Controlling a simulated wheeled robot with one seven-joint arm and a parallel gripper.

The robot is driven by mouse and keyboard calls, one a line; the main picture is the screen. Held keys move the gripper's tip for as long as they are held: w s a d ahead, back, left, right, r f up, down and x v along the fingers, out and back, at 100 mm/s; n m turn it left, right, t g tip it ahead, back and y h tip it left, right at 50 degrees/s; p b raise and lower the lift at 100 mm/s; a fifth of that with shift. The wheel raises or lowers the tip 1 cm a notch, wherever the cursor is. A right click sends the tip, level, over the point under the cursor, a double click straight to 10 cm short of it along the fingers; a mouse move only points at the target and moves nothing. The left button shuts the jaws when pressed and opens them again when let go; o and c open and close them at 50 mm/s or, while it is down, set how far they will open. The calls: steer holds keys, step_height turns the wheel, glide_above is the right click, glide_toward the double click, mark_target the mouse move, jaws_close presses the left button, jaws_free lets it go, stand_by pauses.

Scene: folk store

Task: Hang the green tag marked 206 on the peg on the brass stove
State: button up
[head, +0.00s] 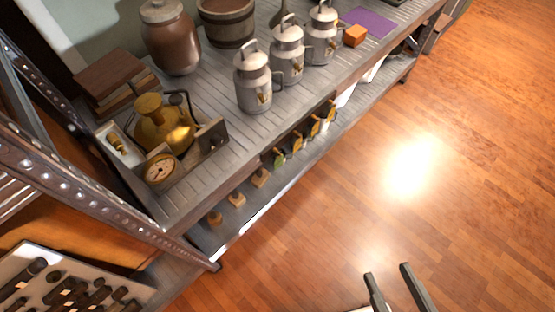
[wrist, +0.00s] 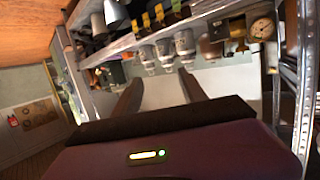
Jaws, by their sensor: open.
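The brass stove (head: 165,128) stands at the near left end of the grey bench, in a tray with a round gauge (head: 160,169). Its peg is too small to make out. Several tags hang in a row along the bench's front edge; a greenish tag (head: 279,158) is at the near end, but no number is readable. A row of small yellowish tags (wrist: 147,19) also shows in the wrist view. My gripper (head: 388,270) is open and empty over the floor, well apart from the bench; its spread fingers also show in the wrist view (wrist: 160,78).
Several metal milk cans (head: 254,80), a brown jar (head: 170,38) and a wooden tub (head: 228,22) stand on the bench (head: 215,145). Wooden blocks (head: 237,198) sit below its front edge. A punched metal post (head: 75,185) rises at the left. The wooden floor (head: 460,150) is clear.

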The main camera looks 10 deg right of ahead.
stand_by(0.3)
steer(key=shift+o, duration=1.3)
steer(key=shift+w+d+r, duration=0.1)
steer(key=shift+w, duration=0.2)
steer(key=w+d+f+m+h, duration=0.1)
steer(key=w+d+f+m, duration=0.1)
steer(key=w+f+m, duration=0.6)
steer(key=w+d+f+m+h, duration=0.1)
steer(key=w+f, duration=0.3)
steer(key=w, duration=0.7)
steer(key=m+g+y, duration=0.4)
steer(key=m+y, duration=0.6)
steer(key=m, duration=1)
glide_toward(279, 164)
steer(key=w+a, duration=0.2)
steer(key=shift+h, duration=0.3)
steer(key=shift+f+b+x, duration=0.15)
steer(key=shift+b+x, duration=0.4)
steer(key=shift+x, duration=1.35)
steer(key=shift+f+b+x, duration=0.15)
steer(key=shift+b+x, duration=0.4)
steer(key=shift+x, duration=1.4)
